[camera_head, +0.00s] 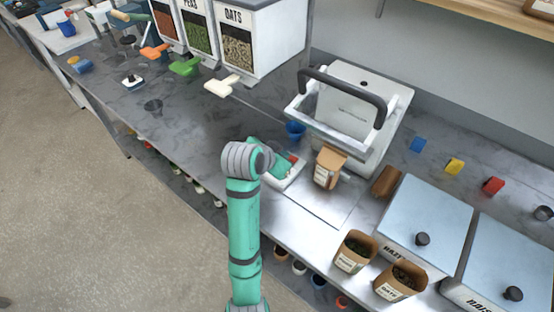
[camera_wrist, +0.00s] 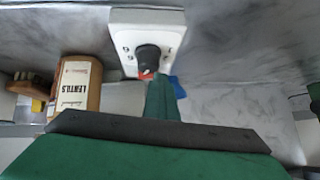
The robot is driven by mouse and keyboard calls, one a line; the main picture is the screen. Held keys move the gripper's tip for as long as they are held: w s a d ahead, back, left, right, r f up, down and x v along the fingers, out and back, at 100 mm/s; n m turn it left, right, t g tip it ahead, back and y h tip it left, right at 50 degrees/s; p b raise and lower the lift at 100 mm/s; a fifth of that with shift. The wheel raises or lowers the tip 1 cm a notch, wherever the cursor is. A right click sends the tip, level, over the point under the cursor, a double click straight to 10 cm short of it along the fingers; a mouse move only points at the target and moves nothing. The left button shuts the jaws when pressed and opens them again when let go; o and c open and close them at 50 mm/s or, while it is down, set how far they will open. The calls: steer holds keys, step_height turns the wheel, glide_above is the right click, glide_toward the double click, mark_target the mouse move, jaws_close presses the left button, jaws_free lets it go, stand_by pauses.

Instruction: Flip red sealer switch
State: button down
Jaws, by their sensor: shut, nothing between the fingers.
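The red sealer switch (camera_wrist: 146,75) shows as a small red piece below a dark round knob on a white plate (camera_wrist: 120,40) in the wrist view. In the head view a bit of red (camera_head: 294,158) shows at the top of the white switch box, beside my gripper (camera_head: 281,166). My gripper, teal, is shut and empty; its tips (camera_wrist: 163,92) lie right at the red piece and partly hide it. I cannot tell whether they touch it. The white sealer (camera_head: 362,84) with its dark handle (camera_head: 345,80) stands behind.
A brown lentils bag (camera_wrist: 80,88) stands close to the switch box; it also shows in the head view (camera_head: 328,167). A blue cup (camera_head: 295,130) stands just behind my gripper. Lidded bins (camera_head: 425,225) and two open bags are at the right.

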steer(key=shift+s+d+f, duration=0.15)
steer(key=shift+d+f, duration=0.05)
steer(key=shift+d, duration=0.35)
steer(key=shift+s+d+r, duration=0.1)
steer(key=shift+s+d, duration=0.35)
steer(key=shift+d, duration=0.1)
steer(key=shift+r, duration=0.5)
step_height(320, 180, up, 3)
steer(key=shift+s, duration=0.1)
steer(key=v, duration=1)
steer(key=shift+r, duration=0.2)
steer(key=shift+a, duration=0.1)
